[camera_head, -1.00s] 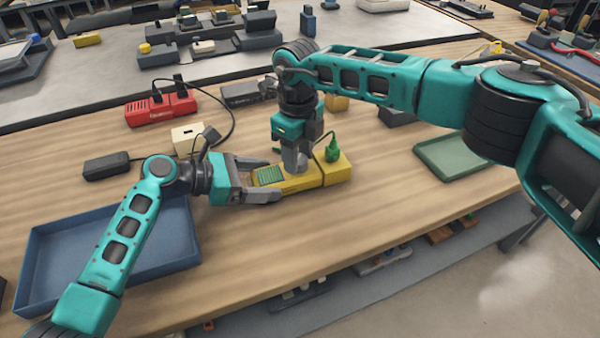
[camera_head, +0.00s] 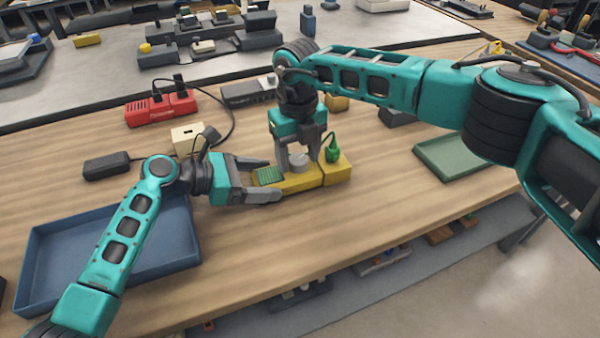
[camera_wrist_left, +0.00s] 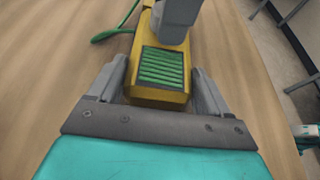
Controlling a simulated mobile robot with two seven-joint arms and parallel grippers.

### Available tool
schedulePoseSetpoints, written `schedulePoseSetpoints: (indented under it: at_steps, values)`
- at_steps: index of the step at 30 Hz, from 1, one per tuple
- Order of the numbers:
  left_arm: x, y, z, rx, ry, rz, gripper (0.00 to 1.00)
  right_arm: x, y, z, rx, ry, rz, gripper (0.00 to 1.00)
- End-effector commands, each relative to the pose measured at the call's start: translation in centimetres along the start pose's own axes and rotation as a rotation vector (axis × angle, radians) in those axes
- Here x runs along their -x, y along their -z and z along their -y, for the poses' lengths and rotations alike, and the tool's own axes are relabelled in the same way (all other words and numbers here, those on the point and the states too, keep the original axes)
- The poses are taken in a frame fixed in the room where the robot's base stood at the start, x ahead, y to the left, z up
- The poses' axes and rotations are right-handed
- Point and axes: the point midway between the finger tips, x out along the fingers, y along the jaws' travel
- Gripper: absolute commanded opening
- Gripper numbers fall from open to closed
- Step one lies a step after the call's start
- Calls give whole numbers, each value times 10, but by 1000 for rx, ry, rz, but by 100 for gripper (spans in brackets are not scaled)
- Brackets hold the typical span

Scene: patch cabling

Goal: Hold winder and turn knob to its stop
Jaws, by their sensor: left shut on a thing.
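The yellow winder (camera_head: 336,172) lies on the wooden table with a green ribbed patch (camera_head: 269,175) at its left end and a green plug with cable (camera_head: 332,151) at its right. Its grey round knob (camera_head: 298,160) stands on its middle. My left gripper (camera_head: 272,179) is shut on the winder's left end; the left wrist view shows its fingers on both sides of the yellow body (camera_wrist_left: 160,95). My right gripper (camera_head: 299,158) points down over the knob, its fingers apart on either side of it; whether they touch it I cannot tell.
A blue tray (camera_head: 60,240) lies at the left under my left arm. A red socket block (camera_head: 160,107), a cream box (camera_head: 187,138) and a black adapter (camera_head: 107,165) stand behind. A green tray (camera_head: 455,157) is at the right. The table in front of the winder is clear.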

Motion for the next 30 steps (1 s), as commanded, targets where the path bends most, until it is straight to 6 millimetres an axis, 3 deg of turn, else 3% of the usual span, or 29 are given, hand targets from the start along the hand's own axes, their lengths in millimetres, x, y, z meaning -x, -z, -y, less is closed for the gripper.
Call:
schedulePoseSetpoints:
  at_steps: [8,15,23,30]
  values:
    - [0,0,0,0,0,0,42,0,0,0,26,0,0,61]
    - [0,0,0,0,0,0,42,0,0,0,306,0,1,61]
    - [0,0,0,0,0,0,42,0,0,0,465,0,1,61]
    - [0,0,0,0,0,0,42,0,0,0,740,1,1,61]
